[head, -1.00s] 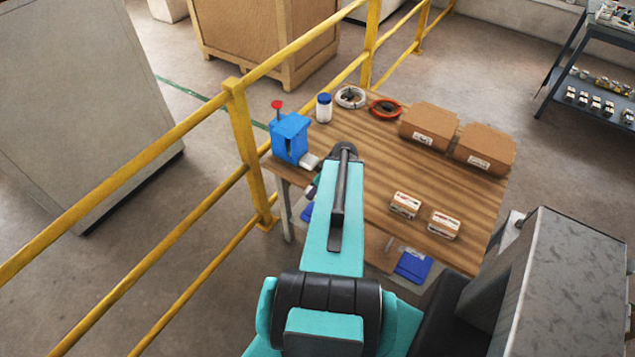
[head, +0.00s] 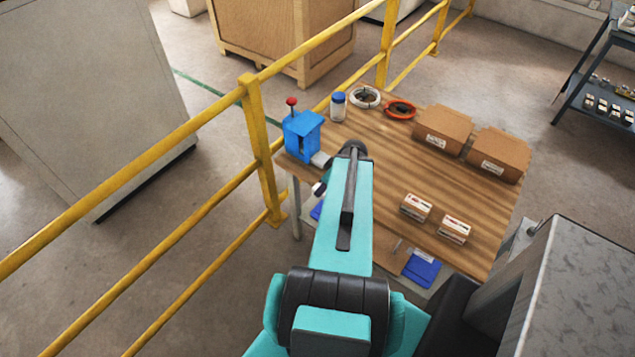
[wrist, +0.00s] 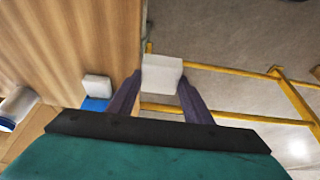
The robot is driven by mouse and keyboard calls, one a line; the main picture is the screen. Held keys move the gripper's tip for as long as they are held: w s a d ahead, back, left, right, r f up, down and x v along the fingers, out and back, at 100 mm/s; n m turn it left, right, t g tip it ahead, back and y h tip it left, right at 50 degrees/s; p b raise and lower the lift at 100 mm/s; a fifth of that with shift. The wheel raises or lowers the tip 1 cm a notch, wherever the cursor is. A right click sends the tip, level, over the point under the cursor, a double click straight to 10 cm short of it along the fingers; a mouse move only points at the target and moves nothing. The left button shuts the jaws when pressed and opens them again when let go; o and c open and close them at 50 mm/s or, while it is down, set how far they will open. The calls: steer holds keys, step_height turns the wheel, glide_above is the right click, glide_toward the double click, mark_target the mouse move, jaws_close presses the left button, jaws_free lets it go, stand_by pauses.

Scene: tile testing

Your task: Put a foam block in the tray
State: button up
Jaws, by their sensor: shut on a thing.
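In the wrist view my gripper (wrist: 160,98) is shut on a white foam block (wrist: 162,76), held between its two dark fingertips. The block is beyond the wooden table's edge in that view, with floor and yellow rails behind it. A second white block-like thing (wrist: 97,87) lies to the left, against a small blue surface (wrist: 95,104); I cannot tell whether that is a tray. In the head view my arm hides most of the gripper near the table's left side. A flat blue thing (head: 421,268) shows low by the table's near edge; I cannot tell if it is the tray.
The wooden table (head: 385,150) holds a blue device with a red knob (head: 301,135), a blue-capped bottle (head: 338,107), cable coils (head: 400,109), cardboard boxes (head: 442,129) and two small packs (head: 416,207). A yellow railing (head: 255,125) runs along the left. The table's middle is clear.

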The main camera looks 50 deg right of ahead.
steer(key=w+a+r+b, duration=0.2)
steer(key=w+a+r, duration=0.3)
steer(key=w, duration=0.4)
steer(key=w+a+r+b, duration=0.2)
steer(key=w+a+r, duration=0.1)
steer(key=w+a, duration=0.4)
steer(key=w+a+r+b, duration=0.3)
steer(key=w+a+r, duration=0.15)
steer(key=w, duration=0.55)
steer(key=w+a+r+b, duration=0.1)
steer(key=a+r, duration=0.3)
steer(key=a, duration=0.5)
steer(key=w+a+r+b, duration=0.2)
steer(key=w+a+r, duration=0.2)
steer(key=a, duration=0.5)
steer(key=w+a+r+b, duration=0.1)
steer(key=w+a+r, duration=0.2)
steer(key=a+r, duration=0.3)
steer(key=a, duration=0.3)
steer(key=shift+a+b, duration=0.2)
steer(key=shift+b, duration=0.2)
steer(key=shift+w, duration=0.1)
